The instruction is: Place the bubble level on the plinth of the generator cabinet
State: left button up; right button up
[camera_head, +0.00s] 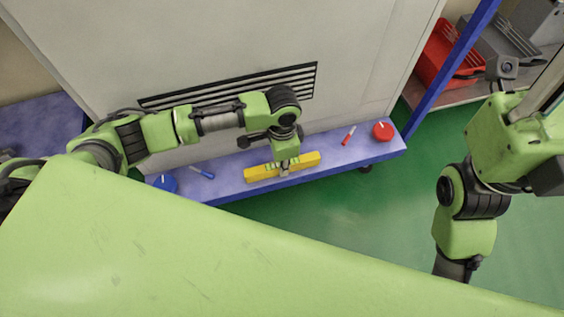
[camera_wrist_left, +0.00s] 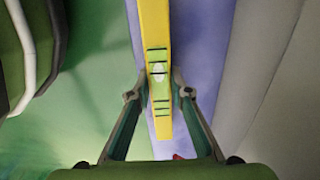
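The bubble level (camera_head: 305,160) is a yellow bar with a green window, lying lengthwise along the blue plinth (camera_head: 225,184) of the pale generator cabinet (camera_head: 215,45). My left gripper (camera_head: 284,172) reaches down onto its middle. In the left wrist view, the gripper's fingers (camera_wrist_left: 160,82) press close on both sides of the level (camera_wrist_left: 155,30), by the green vial, and appear shut on it. The level is over the plinth (camera_wrist_left: 200,50) near its front edge; I cannot tell whether it rests there or hangs slightly above. My right wrist is at the right; its fingers are hidden.
On the plinth are a blue disc (camera_head: 165,183) and blue marker (camera_head: 202,173) at left, and a red marker (camera_head: 348,135) and red disc (camera_head: 382,131) at right. A shelf with a red bin (camera_head: 440,58) stands behind a blue post (camera_head: 450,72). Green floor lies in front.

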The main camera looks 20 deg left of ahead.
pick_arm(q)
jog(key=o, duration=0.4)
